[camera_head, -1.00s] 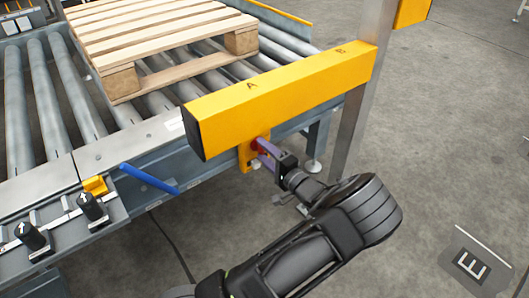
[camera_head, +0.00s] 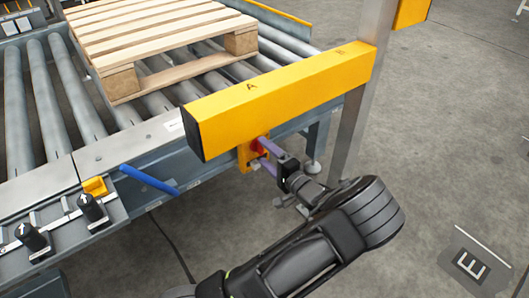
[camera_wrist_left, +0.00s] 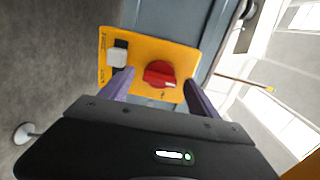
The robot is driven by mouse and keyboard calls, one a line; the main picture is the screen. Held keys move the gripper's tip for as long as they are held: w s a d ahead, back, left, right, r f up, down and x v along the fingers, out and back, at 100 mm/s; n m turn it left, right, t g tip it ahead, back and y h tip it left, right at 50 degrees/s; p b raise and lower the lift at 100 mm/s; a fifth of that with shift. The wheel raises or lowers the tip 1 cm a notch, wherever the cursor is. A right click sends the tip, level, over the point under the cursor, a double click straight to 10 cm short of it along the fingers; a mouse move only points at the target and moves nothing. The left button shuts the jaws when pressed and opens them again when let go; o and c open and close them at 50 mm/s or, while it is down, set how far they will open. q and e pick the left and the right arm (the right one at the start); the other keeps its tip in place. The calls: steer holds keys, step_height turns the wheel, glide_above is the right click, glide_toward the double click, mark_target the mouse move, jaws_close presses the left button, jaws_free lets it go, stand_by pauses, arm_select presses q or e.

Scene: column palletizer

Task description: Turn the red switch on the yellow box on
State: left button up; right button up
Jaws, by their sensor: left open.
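The yellow box (camera_head: 245,152) is mounted on the side of the conveyor frame, below the long yellow beam. Its red switch (camera_head: 257,147) is partly hidden behind my gripper in the head view. In the left wrist view the red switch (camera_wrist_left: 159,74) sits on the yellow box's face (camera_wrist_left: 178,48), beside a white button (camera_wrist_left: 117,57) on a black base. My left gripper (camera_head: 265,157) is open in front of the box. In the wrist view its two purple fingers (camera_wrist_left: 158,88) are on either side of the red switch, with gaps visible. Contact cannot be told. My right gripper is not in view.
The long yellow beam (camera_head: 285,95) lies just above the gripper, and a grey post (camera_head: 358,110) stands to its right. A wooden pallet (camera_head: 155,35) rests on the conveyor rollers (camera_head: 60,95). A blue handle (camera_head: 148,179) sticks out left of the box. Open floor lies right.

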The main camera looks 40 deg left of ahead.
arm_select(q)
steer(key=p+v, duration=0.1)
steer(key=v, duration=0.6)
stand_by(0.4)
